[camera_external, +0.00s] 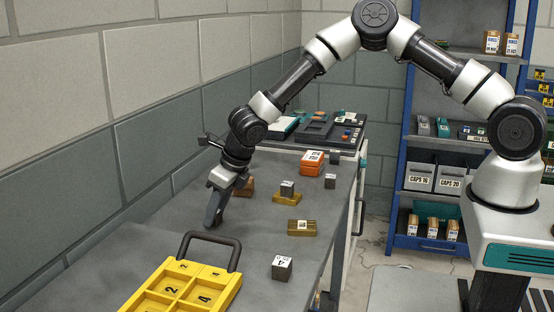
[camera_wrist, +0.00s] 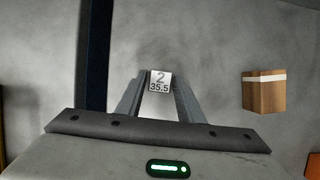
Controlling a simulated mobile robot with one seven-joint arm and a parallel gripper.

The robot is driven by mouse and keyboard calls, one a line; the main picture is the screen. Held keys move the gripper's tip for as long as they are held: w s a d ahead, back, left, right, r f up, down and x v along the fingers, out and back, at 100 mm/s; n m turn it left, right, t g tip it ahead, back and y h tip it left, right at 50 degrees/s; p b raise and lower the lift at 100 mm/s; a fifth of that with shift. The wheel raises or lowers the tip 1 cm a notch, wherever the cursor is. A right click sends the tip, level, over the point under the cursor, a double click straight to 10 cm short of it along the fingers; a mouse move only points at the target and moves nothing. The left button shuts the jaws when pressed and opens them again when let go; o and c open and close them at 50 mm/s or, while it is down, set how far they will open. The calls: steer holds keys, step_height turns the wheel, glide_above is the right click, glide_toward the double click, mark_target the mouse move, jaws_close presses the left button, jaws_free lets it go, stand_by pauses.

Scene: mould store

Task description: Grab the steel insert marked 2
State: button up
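The steel insert marked 2 (camera_wrist: 160,80), with 35.5 under the digit, shows between the fingertips of my gripper in the wrist view. One finger is on each side of it, very close. I cannot tell whether they touch it. In the external view my gripper (camera_external: 213,212) points down at the grey bench top, left of the middle, and the insert is hidden there. The yellow tray (camera_external: 233,289) with numbered compartments and a dark handle is at the front. Another steel insert, marked 4 (camera_external: 282,268), stands to its right.
Brass-coloured blocks (camera_external: 302,228) (camera_external: 287,198), an orange box (camera_external: 312,163) and another small steel block (camera_external: 330,181) are on the bench. A block wall runs along the left; a blue shelf (camera_external: 408,160) stands at the back right.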

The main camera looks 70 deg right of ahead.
jaws_close()
